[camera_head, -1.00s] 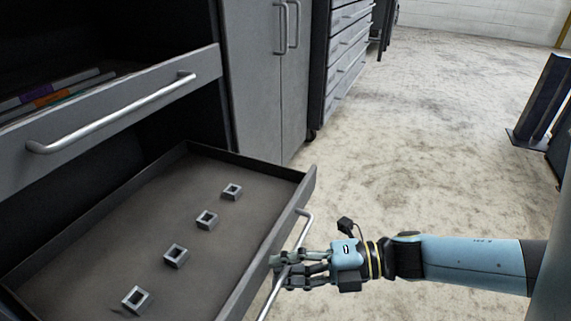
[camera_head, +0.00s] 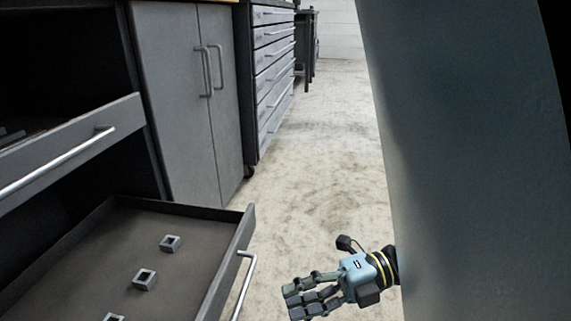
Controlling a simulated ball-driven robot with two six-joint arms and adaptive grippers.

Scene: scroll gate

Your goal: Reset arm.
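My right gripper (camera_head: 292,301) is at the bottom middle of the head view, over the floor. It is apart from the handle (camera_head: 244,285) of the pulled-out lower drawer (camera_head: 236,262), to the right of it. Nothing shows held in its grey fingers, but their overlap hides whether they are spread or closed. Most of the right forearm is hidden behind a large grey-blue surface close to the camera. My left gripper is not in view.
Small square metal pieces (camera_head: 171,243) lie in the open lower drawer. An upper drawer (camera_head: 75,140) is also pulled out above it. A closed grey cabinet (camera_head: 180,110) and a drawer chest (camera_head: 272,80) stand behind. The floor (camera_head: 320,150) between is clear.

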